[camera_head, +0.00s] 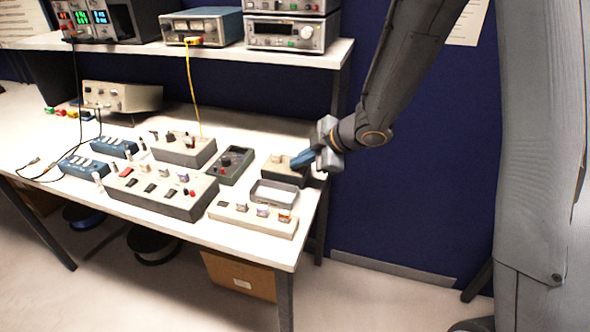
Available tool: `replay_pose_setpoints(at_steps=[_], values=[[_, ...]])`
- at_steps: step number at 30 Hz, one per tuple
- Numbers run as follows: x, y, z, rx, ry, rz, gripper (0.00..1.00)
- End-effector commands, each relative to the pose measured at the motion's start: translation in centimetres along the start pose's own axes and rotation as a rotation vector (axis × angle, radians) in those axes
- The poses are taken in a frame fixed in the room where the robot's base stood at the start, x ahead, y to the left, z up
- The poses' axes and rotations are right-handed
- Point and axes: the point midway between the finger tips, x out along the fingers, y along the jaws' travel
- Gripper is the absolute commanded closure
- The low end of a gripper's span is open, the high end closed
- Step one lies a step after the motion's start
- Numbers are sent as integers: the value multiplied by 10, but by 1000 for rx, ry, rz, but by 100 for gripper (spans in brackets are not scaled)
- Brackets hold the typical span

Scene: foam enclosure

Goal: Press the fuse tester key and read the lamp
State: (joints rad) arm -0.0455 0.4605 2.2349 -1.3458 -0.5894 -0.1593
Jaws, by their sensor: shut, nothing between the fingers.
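My gripper (303,159) is shut and empty, with its blue fingers pointing left at the right end of the bench. The fingertips are over or against the right side of a small dark box with a beige top (274,165), which looks like the fuse tester. I cannot tell whether they touch it. The fingers hide that side of the box, so its key cannot be made out. A small part on its top could be a lamp, but it is too small to tell whether it is lit.
A grey open tray (274,194) and a beige panel with several small parts (253,218) stand in front. A dark meter (235,163) and a long switch box (162,190) are to the left. An instrument shelf (343,50) runs above the bench at the back.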

Motion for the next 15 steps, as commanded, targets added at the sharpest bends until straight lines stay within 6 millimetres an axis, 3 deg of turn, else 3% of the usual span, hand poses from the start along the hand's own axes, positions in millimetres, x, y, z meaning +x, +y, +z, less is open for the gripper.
replay_pose_setpoints(at_steps=[15], values=[[-6,4,-4,1,-1,-1,100]])
